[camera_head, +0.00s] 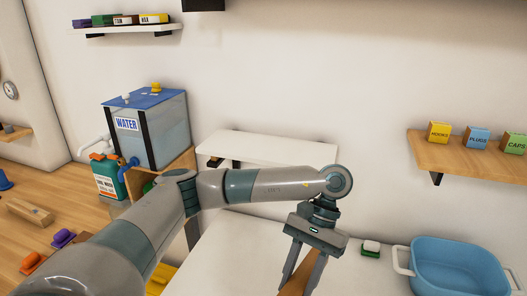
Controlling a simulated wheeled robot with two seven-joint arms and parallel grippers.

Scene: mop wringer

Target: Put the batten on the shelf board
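A white shelf board (267,148) is fixed to the wall at the middle, with a dark bracket under its left end. Its top is bare. My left gripper (298,284) points down over the white worktop at the bottom edge, in front of the shelf board and lower in the picture. Its two fingers stand apart. An orange-brown wooden piece (293,287), perhaps the batten, shows between them. The picture's edge cuts off most of it, so I cannot tell whether the fingers grip it. My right gripper is not in view.
A blue tub (458,268) and a green-and-white sponge or brush (371,248) are on the worktop at right. A water tank (150,127) stands left of the shelf board. A wooden shelf (465,156) at right holds small boxes. My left arm crosses below the shelf board.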

